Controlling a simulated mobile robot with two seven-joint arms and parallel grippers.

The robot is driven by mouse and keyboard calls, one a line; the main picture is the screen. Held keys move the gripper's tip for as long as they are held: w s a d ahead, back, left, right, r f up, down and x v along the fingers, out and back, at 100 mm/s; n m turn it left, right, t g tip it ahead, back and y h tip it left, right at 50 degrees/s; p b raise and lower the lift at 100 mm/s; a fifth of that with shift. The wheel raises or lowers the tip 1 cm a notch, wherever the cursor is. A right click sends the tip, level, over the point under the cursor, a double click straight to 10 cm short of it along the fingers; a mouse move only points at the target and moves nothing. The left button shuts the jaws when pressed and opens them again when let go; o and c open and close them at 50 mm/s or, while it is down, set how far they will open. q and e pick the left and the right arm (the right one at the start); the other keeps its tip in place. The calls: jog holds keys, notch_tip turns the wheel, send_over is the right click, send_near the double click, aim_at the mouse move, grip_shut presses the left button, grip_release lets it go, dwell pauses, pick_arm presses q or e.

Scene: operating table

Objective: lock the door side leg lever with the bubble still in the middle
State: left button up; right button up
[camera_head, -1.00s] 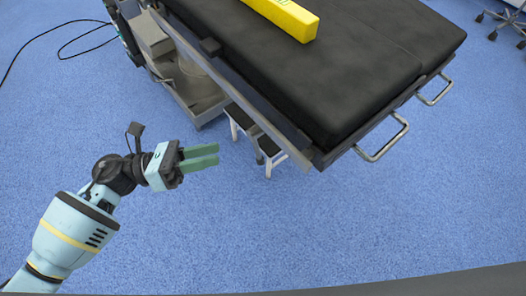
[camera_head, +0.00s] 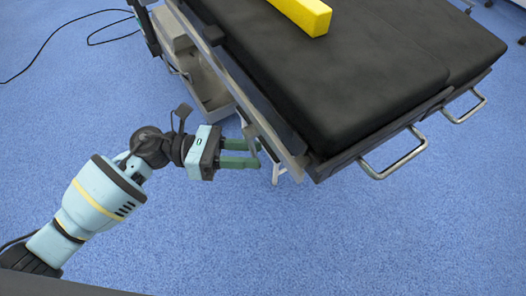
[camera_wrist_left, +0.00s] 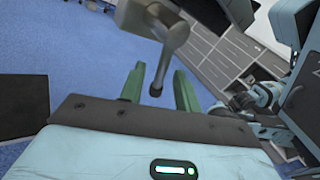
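The operating table (camera_head: 330,70) has a black padded top, and its near left corner is beside my left gripper (camera_head: 254,153). In the left wrist view a grey metal lever (camera_wrist_left: 170,55) hangs from a block (camera_wrist_left: 145,18). Its rounded end lies between the two green fingers of my left gripper (camera_wrist_left: 159,88), which is open, with gaps visible around the lever. I cannot tell whether the lever is locked. In the head view the lever is hidden by the table edge. A yellow bar (camera_head: 305,14) lies on the tabletop, cut by the frame; no bubble shows. My right gripper is not in view.
Metal side handles (camera_head: 395,158) stick out from the table's right edge. The table's base (camera_head: 200,80) stands on the blue floor at left, and a black cable (camera_head: 75,25) lies behind it. Floor in front is clear. Grey drawers (camera_wrist_left: 220,60) stand in the wrist view's background.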

pick_arm(q)
jog(key=d, duration=0.3)
jog(key=shift+d, duration=0.2)
grip_shut()
